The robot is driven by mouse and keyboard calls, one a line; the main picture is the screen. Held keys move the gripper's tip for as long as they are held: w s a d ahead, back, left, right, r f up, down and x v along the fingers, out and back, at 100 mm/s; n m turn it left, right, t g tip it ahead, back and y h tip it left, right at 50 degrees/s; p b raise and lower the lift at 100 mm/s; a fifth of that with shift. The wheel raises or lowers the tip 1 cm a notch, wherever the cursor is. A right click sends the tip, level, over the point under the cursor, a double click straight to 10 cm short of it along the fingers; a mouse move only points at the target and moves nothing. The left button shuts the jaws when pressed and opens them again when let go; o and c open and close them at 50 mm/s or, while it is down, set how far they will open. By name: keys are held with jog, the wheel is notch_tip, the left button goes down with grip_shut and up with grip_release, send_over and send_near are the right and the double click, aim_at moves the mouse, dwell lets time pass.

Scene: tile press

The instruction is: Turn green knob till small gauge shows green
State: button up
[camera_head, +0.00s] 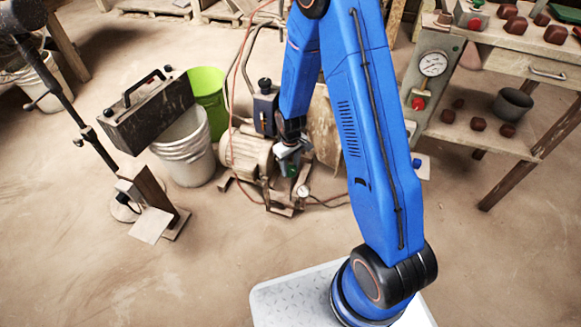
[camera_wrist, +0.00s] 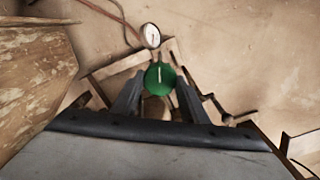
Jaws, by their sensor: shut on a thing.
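The green knob (camera_wrist: 160,76) shows in the wrist view between the two fingers of my gripper (camera_wrist: 158,88), which is shut on it. A pale line on the knob's face runs nearly up and down in the picture. The small gauge (camera_wrist: 150,36) is just beyond the knob; it has a white face, and its needle and colours are too small to read. In the head view my gripper (camera_head: 288,160) is low beside the motor and pump unit (camera_head: 250,153), and the small gauge (camera_head: 303,191) shows just right of and below it.
A white bucket (camera_head: 186,150) and a green bucket (camera_head: 208,92) stand left of the motor. A panel with a larger gauge (camera_head: 433,64) and a red knob (camera_head: 418,103) is at the right by a wooden bench (camera_head: 515,45). The floor in front is clear.

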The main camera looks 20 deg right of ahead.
jog(key=shift+m, duration=0.3)
jog(key=m, duration=0.9)
jog(key=shift+m, duration=0.4)
jog(key=m, duration=0.3)
jog(key=shift+m, duration=0.3)
jog(key=m, duration=1.2)
jog(key=o, duration=1.1)
